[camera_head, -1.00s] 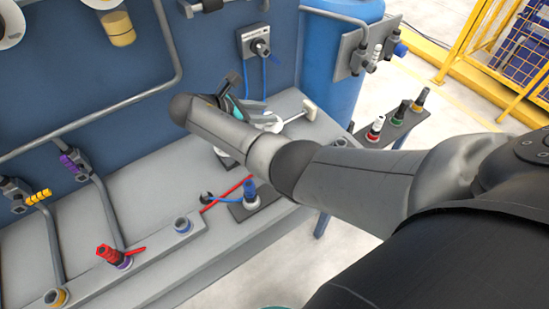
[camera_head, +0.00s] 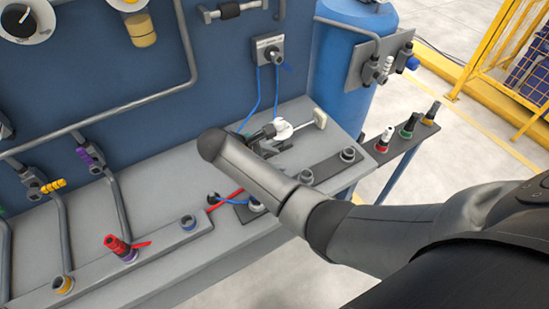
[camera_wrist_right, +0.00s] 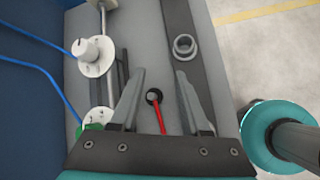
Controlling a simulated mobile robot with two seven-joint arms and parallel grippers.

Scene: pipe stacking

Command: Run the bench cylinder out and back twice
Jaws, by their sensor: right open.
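The bench cylinder lies at the back of the bench top, with a round white flange (camera_head: 283,129), a thin rod and a pale end block (camera_head: 320,117) standing out to the right. The right wrist view shows the white flange (camera_wrist_right: 94,55), with the rod running up from it, and a second white disc (camera_wrist_right: 98,122) partly hidden by a finger. My right gripper (camera_wrist_right: 160,72) is open and empty beside the cylinder, its fingers on either side of a small black fitting with a red rod (camera_wrist_right: 160,118). In the head view my arm mostly hides this gripper. My left gripper is out of view.
A wall valve (camera_head: 270,50) with blue hoses hangs above the cylinder. A dark strip with ring sockets (camera_head: 348,155) lies in front. Red (camera_head: 384,138), green and black fittings stand on a side shelf. A red-handled fitting (camera_head: 118,246) stands at front left.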

